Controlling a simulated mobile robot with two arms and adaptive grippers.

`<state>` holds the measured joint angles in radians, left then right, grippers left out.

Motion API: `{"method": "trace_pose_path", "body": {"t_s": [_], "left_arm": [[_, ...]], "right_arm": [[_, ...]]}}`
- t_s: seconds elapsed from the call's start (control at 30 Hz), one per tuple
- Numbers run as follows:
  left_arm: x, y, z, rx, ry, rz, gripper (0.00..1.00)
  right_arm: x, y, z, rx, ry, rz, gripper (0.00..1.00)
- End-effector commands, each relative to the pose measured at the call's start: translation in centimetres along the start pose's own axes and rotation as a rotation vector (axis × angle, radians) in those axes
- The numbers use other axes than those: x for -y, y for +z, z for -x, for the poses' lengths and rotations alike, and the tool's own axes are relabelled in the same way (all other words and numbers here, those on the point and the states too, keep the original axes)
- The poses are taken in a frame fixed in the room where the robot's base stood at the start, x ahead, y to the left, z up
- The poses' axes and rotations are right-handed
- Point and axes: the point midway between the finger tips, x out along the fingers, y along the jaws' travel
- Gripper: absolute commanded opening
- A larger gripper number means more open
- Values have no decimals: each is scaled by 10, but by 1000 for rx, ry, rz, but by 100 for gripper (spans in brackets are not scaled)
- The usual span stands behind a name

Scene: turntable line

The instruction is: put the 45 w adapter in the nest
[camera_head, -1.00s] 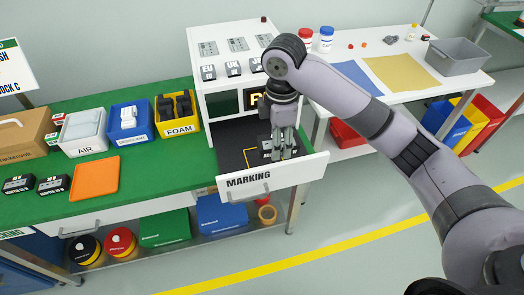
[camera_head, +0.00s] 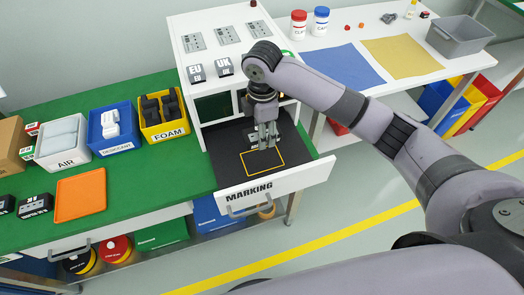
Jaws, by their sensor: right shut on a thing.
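The marking drawer (camera_head: 312,176) stands open, and a yellow square outline (camera_head: 262,174) shows on its dark floor; I take this outline as the nest. My right gripper (camera_head: 266,143) reaches down over the back part of the drawer and is shut on a small black adapter with a pale label (camera_head: 253,137). The fingers hide much of the adapter, and its wattage cannot be read. It is near the back edge of the outline; its height above the floor is unclear. My left gripper is not in view.
The white machine (camera_head: 187,46) rises behind the drawer with EU (camera_head: 195,73) and UK (camera_head: 224,67) blocks. Left on the green bench are an orange tray (camera_head: 80,194), black boxes (camera_head: 36,206), and air (camera_head: 62,142), desiccant (camera_head: 113,127) and foam (camera_head: 164,118) bins.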

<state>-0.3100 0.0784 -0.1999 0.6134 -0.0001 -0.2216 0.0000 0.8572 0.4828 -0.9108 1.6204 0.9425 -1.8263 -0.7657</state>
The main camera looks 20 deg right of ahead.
Motion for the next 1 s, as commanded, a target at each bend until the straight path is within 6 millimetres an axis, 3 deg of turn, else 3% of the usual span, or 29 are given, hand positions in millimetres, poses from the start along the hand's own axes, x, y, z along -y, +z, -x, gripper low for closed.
{"method": "trace_pose_path", "body": {"t_s": [0.2, 0.43, 0.6, 0.73, 1.0], "left_arm": [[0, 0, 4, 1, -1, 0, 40], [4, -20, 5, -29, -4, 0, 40], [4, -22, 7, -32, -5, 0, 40], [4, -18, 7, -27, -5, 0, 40], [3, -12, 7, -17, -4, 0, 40]], "right_arm": [[0, 0, -49, 0, -1, -2, 11], [0, 0, -71, 0, -1, -2, 11], [0, 0, -97, 0, -2, -2, 11], [0, 0, -107, 0, 1, -1, 11], [0, 0, -108, 0, 2, -1, 11]]}}
